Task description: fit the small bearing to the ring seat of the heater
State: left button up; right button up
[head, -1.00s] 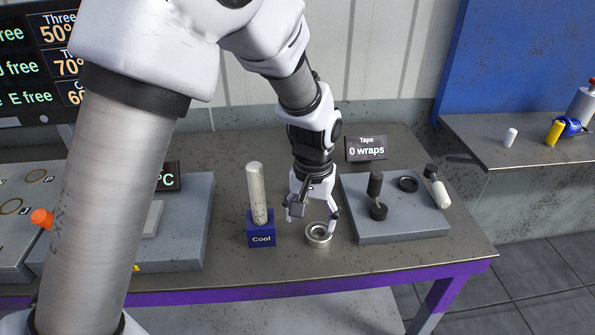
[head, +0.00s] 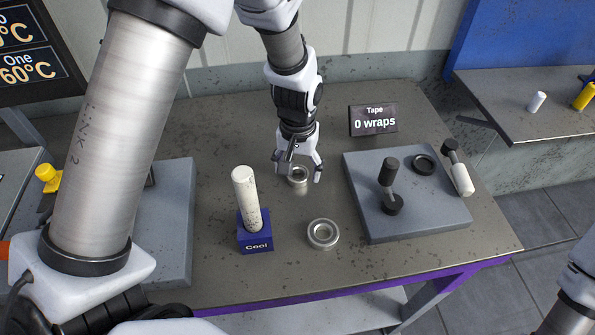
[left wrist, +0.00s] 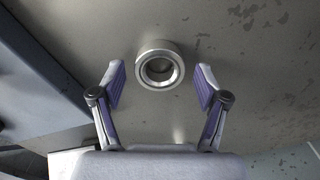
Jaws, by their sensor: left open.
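Two metal bearings lie flat on the bench. The farther one, which looks smaller, is the small bearing (head: 298,182). My left gripper (head: 299,172) is right over it, open and pointing down. In the left wrist view the small bearing (left wrist: 159,47) lies just ahead of and between the open fingers (left wrist: 160,82), with a gap on each side. The larger bearing (head: 323,234) lies nearer the front. The heater (head: 177,225) is the grey block at left; my left arm hides much of it, and its ring seat is not visible. My right gripper is not in view.
A blue "Cool" block (head: 254,238) holds an upright pale rod (head: 246,200) left of the larger bearing. A grey plate (head: 430,215) at right carries dark tool parts. A "Tape 0 wraps" sign (head: 374,120) stands behind. Bare bench lies around the small bearing.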

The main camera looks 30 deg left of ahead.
pick_arm(q)
jog(key=shift+w+a+f, duration=0.15)
jog(key=shift+f, duration=0.25)
jog(key=shift+r, duration=0.15)
jog(key=shift+c, duration=0.3)
jog(key=shift+s+d+r, duration=0.1)
jog(key=shift+s+d, duration=0.1)
jog(key=shift+s, duration=0.05)
jog(key=c, duration=1.3)
